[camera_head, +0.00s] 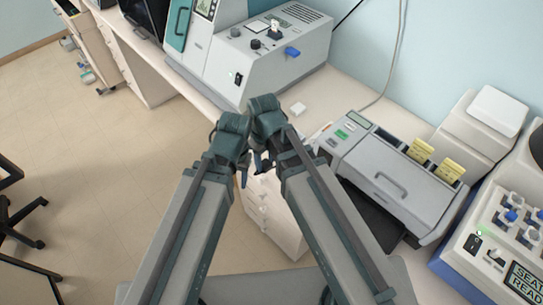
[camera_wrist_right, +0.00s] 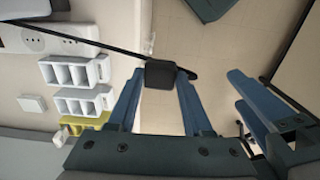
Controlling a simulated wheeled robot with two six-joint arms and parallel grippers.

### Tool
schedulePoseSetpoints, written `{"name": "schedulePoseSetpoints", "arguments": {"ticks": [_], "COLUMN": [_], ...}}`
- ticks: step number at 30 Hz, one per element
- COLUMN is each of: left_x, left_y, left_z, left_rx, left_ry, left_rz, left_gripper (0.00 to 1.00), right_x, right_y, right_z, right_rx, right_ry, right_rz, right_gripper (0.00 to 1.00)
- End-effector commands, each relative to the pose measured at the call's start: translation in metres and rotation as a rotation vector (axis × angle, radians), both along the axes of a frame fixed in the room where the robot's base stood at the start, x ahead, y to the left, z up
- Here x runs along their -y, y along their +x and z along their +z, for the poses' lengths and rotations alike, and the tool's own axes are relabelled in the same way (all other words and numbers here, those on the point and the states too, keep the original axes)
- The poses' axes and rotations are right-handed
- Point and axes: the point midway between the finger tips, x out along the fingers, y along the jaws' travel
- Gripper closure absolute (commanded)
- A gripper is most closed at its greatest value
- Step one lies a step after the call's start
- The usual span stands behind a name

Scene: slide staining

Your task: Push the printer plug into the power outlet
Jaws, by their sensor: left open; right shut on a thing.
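My right gripper (camera_wrist_right: 160,95) is shut on a dark plug (camera_wrist_right: 160,74) in the right wrist view. A black cord (camera_wrist_right: 95,42) runs from the plug towards the upper left. A pale strip with round sockets (camera_wrist_right: 38,42), which looks like the power outlet, lies at the upper left, apart from the plug. My left gripper (camera_head: 243,176) is open and empty beside the right gripper (camera_head: 262,162) in the head view; its blue fingers also show at the right of the wrist view. The plug and outlet cannot be made out in the head view.
A grey printer (camera_head: 395,180) with yellow pieces stands at the right of the bench. A large grey instrument (camera_head: 270,52) stands at the back. A staining unit (camera_head: 490,235) is at the far right. White racks (camera_wrist_right: 72,75) lie at the left in the wrist view.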

Motion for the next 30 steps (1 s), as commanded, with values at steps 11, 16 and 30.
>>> {"name": "schedulePoseSetpoints", "arguments": {"ticks": [11, 16, 30], "left_x": [0.000, 0.000, 0.000], "left_y": [0.000, 0.000, 0.000], "left_z": [0.000, 0.005, 0.020], "left_rx": [0.000, 0.000, 0.000], "left_ry": [0.000, 0.000, 0.000], "left_rz": [0.000, 0.000, 0.001], "left_gripper": [0.50, 0.50, 0.50], "right_x": [-0.003, 0.017, 0.127], "right_y": [-0.002, 0.017, 0.083], "right_z": [0.000, 0.005, 0.020], "right_rx": [-0.004, 0.005, 0.040], "right_ry": [0.007, 0.002, -0.048], "right_rz": [0.003, -0.003, -0.002], "right_gripper": [1.00, 1.00, 1.00]}}
